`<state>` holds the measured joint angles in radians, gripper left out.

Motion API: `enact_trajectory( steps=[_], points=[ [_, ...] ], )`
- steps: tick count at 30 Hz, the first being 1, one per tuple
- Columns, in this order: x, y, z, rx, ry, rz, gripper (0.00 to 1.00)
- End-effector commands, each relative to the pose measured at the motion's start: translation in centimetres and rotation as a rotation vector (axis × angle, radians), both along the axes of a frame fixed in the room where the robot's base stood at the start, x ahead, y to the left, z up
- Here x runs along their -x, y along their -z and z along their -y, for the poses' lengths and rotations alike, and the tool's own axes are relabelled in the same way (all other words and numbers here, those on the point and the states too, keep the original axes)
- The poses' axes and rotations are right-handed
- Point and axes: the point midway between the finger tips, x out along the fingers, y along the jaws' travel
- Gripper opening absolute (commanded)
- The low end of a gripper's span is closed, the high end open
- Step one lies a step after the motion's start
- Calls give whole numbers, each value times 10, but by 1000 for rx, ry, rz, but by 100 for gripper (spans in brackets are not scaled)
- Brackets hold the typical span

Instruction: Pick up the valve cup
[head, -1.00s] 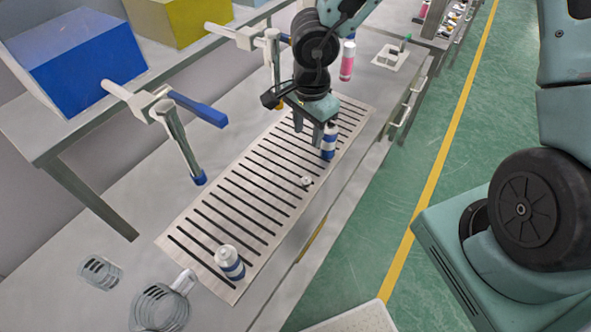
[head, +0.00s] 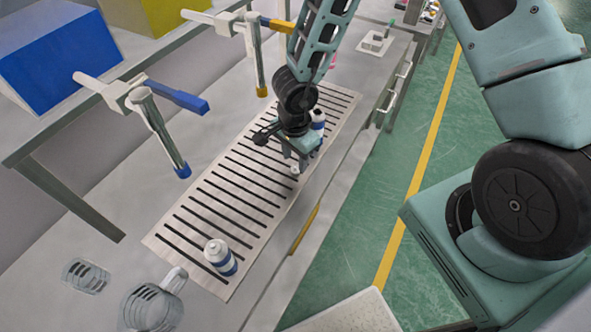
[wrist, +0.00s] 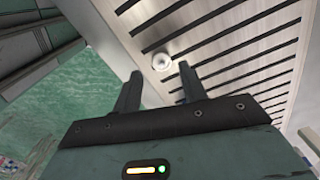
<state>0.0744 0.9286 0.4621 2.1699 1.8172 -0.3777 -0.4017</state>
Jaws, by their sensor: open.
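The valve cup (head: 294,170) is a small pale round piece lying on the slotted metal plate (head: 195,208). In the wrist view the valve cup (wrist: 161,62) shows just beyond the fingertips, between their lines. My gripper (head: 298,161) is above the plate, close to the valve cup. In the wrist view my gripper (wrist: 160,82) has its two fingers apart with nothing between them. How high the fingertips are above the cup I cannot tell.
A white and blue can (head: 317,122) stands on the plate just behind my gripper. Two clamps, one with a blue handle (head: 176,96) and one with a yellow handle (head: 278,24), stand left of the plate. A wire-like mug (head: 150,305) is at the front.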

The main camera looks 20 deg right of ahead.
Motion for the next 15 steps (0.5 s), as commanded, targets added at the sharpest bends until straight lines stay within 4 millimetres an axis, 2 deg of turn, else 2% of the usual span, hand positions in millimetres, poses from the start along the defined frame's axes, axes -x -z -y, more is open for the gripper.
enact_trajectory(
  steps=[1, 6, 15],
  points=[
    [0, 10, -1, 0, -2, -4, 42],
    [-1, 33, 0, 1, -2, -2, 42],
    [-2, 37, 0, -1, 0, 0, 42]
  ],
)
